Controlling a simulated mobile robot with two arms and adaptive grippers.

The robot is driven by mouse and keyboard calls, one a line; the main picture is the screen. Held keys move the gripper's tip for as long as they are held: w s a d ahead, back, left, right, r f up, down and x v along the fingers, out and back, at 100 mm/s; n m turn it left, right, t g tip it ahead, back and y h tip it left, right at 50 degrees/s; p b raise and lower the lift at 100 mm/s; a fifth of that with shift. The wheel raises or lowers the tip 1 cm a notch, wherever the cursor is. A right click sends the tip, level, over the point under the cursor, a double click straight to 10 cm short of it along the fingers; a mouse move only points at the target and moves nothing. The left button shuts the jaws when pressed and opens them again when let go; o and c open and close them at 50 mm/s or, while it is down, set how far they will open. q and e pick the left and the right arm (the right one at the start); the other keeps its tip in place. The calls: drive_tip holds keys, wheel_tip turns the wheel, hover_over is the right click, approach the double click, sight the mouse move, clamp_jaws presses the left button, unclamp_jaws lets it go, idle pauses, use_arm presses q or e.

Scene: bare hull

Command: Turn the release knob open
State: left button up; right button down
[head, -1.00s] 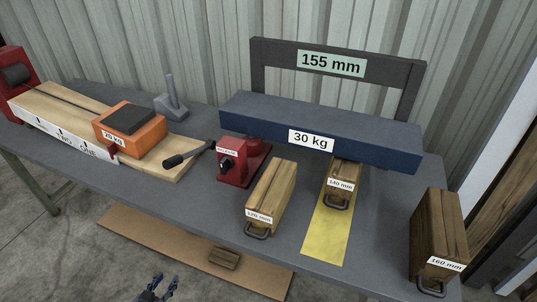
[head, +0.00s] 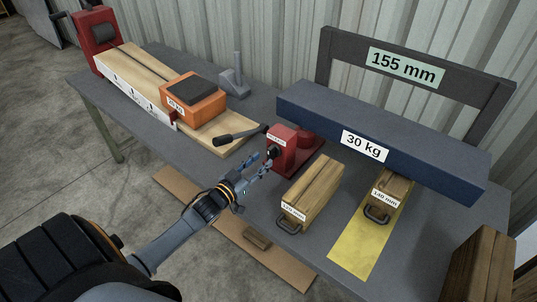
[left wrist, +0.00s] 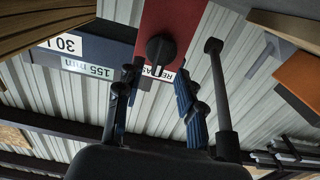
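The release knob (head: 272,152) is a small black knob on the front of the red jack (head: 293,150). In the left wrist view the knob (left wrist: 160,48) shows on the red face, beside a partly covered label. My left gripper (head: 262,166) is just in front of the knob in the head view, fingers spread. In the left wrist view its two blue fingers (left wrist: 158,88) stand apart, with the knob between and beyond their tips. I cannot tell whether either finger touches it. My right gripper is not in view.
A black-handled lever (head: 238,136) sticks out left of the jack. A blue 30 kg beam (head: 400,140) lies above the jack and the 140 mm block (head: 391,191). A 120 mm wooden block (head: 312,190) stands right of my gripper. An orange weight (head: 194,107) sits at left.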

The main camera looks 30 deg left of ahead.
sight(268, 155)
use_arm(q)
drive_tip(key=shift+w+d, duration=0.15)
drive_tip(key=shift+w, duration=2.05)
drive_tip(key=shift+c, duration=0.2)
clamp_jaws()
